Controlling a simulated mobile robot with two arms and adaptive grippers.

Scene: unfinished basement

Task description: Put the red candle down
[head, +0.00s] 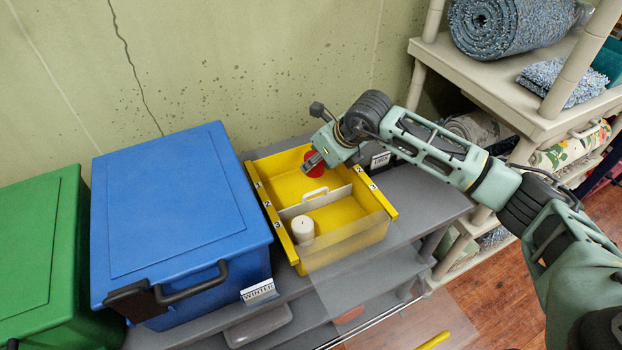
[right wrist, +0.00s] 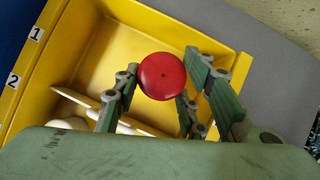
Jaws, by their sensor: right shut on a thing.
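The red candle (right wrist: 162,76) shows as a round top between the fingers of my right gripper (right wrist: 160,95) in the right wrist view. The right gripper is shut on it. In the head view the red candle (head: 313,163) is partly hidden by the right gripper (head: 316,160), over the back compartment of the yellow bin (head: 345,256). I cannot tell whether the candle touches the bin floor. A white candle (head: 303,229) stands in the front compartment. My left gripper is not in view.
A blue lidded box (head: 180,205) stands left of the bin, with a green box (head: 40,250) beyond it. The grey shelf (head: 425,195) has free room right of the bin. A beige rack (head: 470,65) with rolled rugs (head: 510,30) stands at the right.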

